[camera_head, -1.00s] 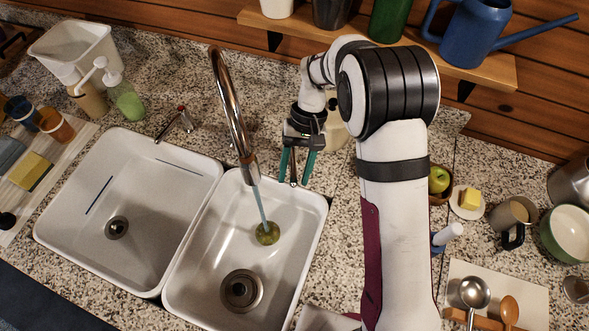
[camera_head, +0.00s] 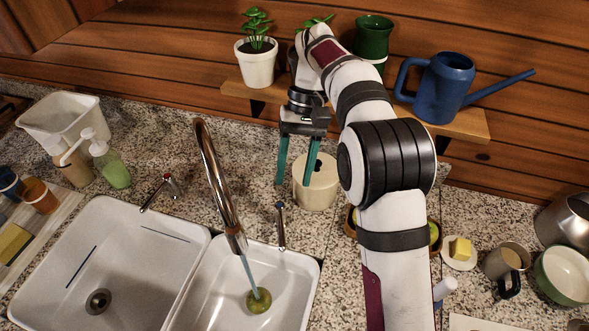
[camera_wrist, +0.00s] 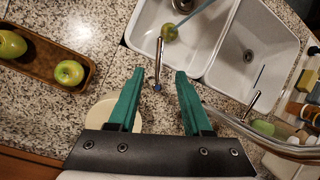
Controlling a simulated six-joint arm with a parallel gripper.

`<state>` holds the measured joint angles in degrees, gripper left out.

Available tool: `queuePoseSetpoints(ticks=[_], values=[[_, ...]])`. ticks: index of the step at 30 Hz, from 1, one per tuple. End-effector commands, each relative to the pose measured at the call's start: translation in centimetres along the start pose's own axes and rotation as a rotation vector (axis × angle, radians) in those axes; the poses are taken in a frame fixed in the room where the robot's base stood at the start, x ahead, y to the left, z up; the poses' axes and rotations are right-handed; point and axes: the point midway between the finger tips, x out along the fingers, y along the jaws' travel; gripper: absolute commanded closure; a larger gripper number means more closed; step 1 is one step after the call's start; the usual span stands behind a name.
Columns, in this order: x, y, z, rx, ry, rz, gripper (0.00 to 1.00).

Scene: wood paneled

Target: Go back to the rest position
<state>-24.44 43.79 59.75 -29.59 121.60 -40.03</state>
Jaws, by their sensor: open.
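My gripper (camera_head: 296,172) is open and empty, its teal fingers pointing down above the counter behind the right sink basin. In the head view it hangs in front of the shelf, beside a cream canister (camera_head: 317,184) that stands on the counter. In the wrist view the two fingers of my gripper (camera_wrist: 158,88) are spread apart, with a small tap lever (camera_wrist: 157,65) and counter showing between them.
A chrome faucet (camera_head: 215,180) arches left of my gripper. A wooden shelf (camera_head: 470,124) behind holds a potted plant (camera_head: 257,65), a green vase (camera_head: 372,40) and a blue watering can (camera_head: 445,85). A wooden tray (camera_wrist: 38,58) of fruit, mugs and a bowl stand to the right.

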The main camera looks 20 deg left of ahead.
Motion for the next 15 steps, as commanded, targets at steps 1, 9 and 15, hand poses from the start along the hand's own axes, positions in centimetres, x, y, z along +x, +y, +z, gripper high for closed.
queuePoseSetpoints(ticks=[1, 9, 15], values=[[0.0, 0.0, 0.0, 0.0, 0.0, 0.0, 0.5], [-0.2, 0.2, 0.3, 0.01, 0.004, -0.001, 0.5], [-3.1, 5.0, 9.3, 0.235, 0.127, -0.025, 0.5]])
